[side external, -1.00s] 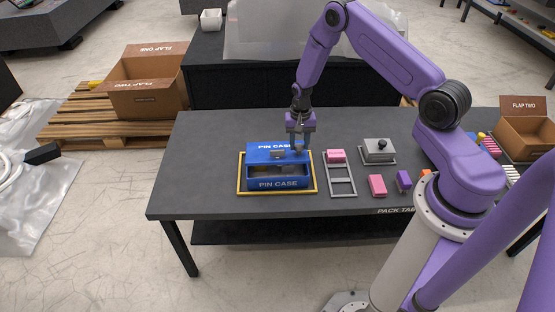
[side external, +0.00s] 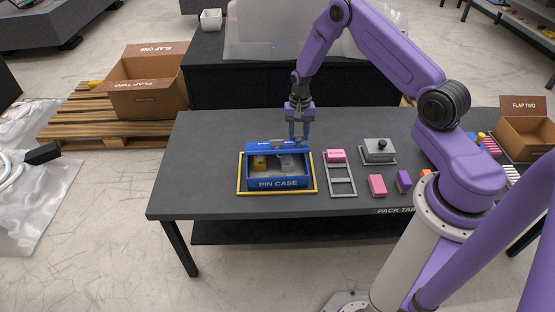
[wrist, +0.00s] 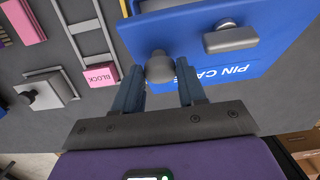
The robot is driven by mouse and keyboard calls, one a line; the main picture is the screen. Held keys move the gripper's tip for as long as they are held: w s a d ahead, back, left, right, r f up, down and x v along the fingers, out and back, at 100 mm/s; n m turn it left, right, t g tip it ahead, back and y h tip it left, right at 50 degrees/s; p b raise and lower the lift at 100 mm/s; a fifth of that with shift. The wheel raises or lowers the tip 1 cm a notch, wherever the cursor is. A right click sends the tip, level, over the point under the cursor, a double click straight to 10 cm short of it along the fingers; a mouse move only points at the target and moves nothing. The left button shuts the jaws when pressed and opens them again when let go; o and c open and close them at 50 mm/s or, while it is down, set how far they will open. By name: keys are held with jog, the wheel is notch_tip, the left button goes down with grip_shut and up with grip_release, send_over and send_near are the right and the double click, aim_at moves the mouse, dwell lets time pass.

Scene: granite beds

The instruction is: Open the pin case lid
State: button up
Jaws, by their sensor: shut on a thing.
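The blue pin case (side external: 280,184) sits inside a yellow frame (side external: 240,180) on the dark table. Its blue lid (side external: 262,148) is raised and stands steeply along the back edge, so the inside shows. A yellow piece (side external: 259,162) and a grey piece (side external: 287,163) are visible in the case. My gripper (side external: 298,136) is at the right part of the lid's top edge. In the wrist view, my gripper (wrist: 160,82) is shut on a round grey knob (wrist: 160,67) on the lid (wrist: 262,65). A grey bar-shaped fitting (wrist: 231,39) is beside it.
Right of the case are a grey rack (side external: 341,180) with a pink block (side external: 336,156), a grey knobbed block (side external: 379,150), and loose pink (side external: 377,185) and purple (side external: 403,180) blocks. The table left of the case is clear.

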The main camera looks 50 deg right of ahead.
jog(key=shift+w+d+r, duration=0.1)
jog(key=shift+w+r, duration=0.05)
jog(key=shift+w, duration=0.05)
jog(key=shift+w+d+r, duration=0.65)
jog(key=shift+w+d, duration=0.1)
jog(key=shift+w+d+r+g+y, duration=0.2)
jog(key=shift+w+d+r, duration=0.05)
jog(key=shift+w+d, duration=0.2)
jog(key=shift+w+d+r+g+y, duration=0.2)
jog(key=shift+w+d, duration=0.2)
jog(key=shift+w, duration=0.05)
jog(key=shift+w+d+r, duration=0.25)
jog(key=shift+w+d, duration=0.65)
jog(key=shift+d, duration=0.05)
